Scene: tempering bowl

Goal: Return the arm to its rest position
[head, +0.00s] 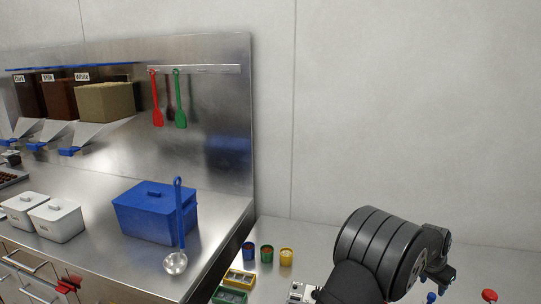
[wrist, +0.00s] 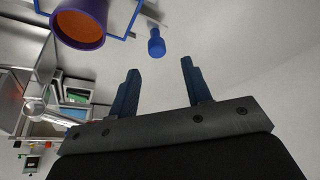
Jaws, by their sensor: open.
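My gripper (wrist: 160,80) is open, with its two dark blue fingers apart and nothing between them in the wrist view. In the head view my arm is at the lower right, and my gripper (head: 444,280) is partly hidden at its far side. A purple-blue bowl with an orange inside (wrist: 80,22) and blue handles is at the upper left of the wrist view. A small blue knobbed piece (wrist: 156,43) lies beyond the fingertips, apart from them.
A steel counter (head: 95,235) on the left holds a blue lidded box (head: 150,220), a ladle (head: 179,225) and white lidded tubs (head: 56,221). Small cups (head: 267,254) stand left of my arm. Red (head: 157,105) and green spatulas (head: 180,105) hang behind. A red knob (head: 489,295) is at the right.

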